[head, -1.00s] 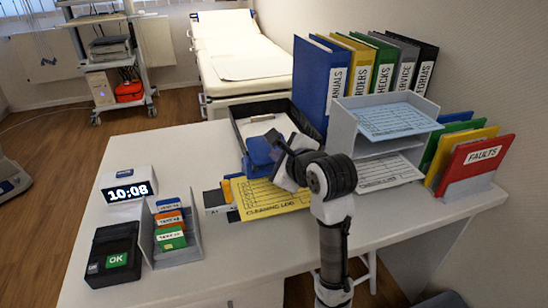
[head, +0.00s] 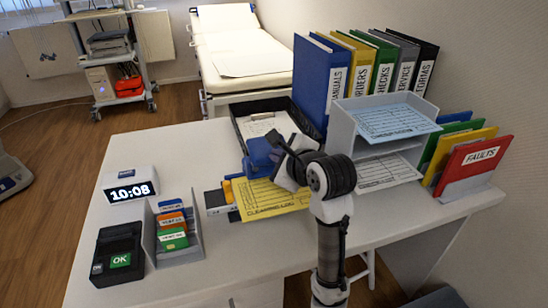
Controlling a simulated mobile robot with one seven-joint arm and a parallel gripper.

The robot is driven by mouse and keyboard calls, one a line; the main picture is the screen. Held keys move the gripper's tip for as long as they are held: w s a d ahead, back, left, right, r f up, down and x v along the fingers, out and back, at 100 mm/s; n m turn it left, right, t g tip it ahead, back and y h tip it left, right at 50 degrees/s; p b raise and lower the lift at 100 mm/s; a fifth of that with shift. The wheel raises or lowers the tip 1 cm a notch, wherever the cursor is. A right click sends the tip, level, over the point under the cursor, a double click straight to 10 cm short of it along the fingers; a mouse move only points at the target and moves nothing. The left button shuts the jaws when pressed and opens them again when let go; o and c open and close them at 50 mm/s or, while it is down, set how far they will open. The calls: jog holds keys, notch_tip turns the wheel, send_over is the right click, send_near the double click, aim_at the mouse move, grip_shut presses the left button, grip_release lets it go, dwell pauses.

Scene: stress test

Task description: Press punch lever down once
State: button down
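A blue block-like part (head: 262,152), which looks like the punch lever, stands at the back edge of the yellow log sheet (head: 268,203). The punch's lower body is hidden, so I cannot tell how far the lever is down. My gripper (head: 283,152) is over the sheet, just right of the blue part and overlapping it in the view. I cannot tell whether they touch. The fingertips are mostly hidden behind the gripper body and wrist, so its opening does not show.
A black tray with a clipboard (head: 262,124) is behind the blue part. A grey paper rack (head: 346,128) and binders (head: 321,80) stand right. A small grey and yellow item (head: 217,200), card holder (head: 193,243), clock (head: 130,186) and black terminal (head: 118,255) are left. The front desk strip is clear.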

jog(key=shift+a, duration=0.15)
jog(key=r+p, duration=0.1)
jog(key=p, duration=0.1)
jog(key=s+r+p, duration=0.1)
jog(key=r+p, duration=0.3)
jog(key=shift+s+d, duration=0.3)
jog(key=shift+d, duration=0.05)
dwell(0.5)
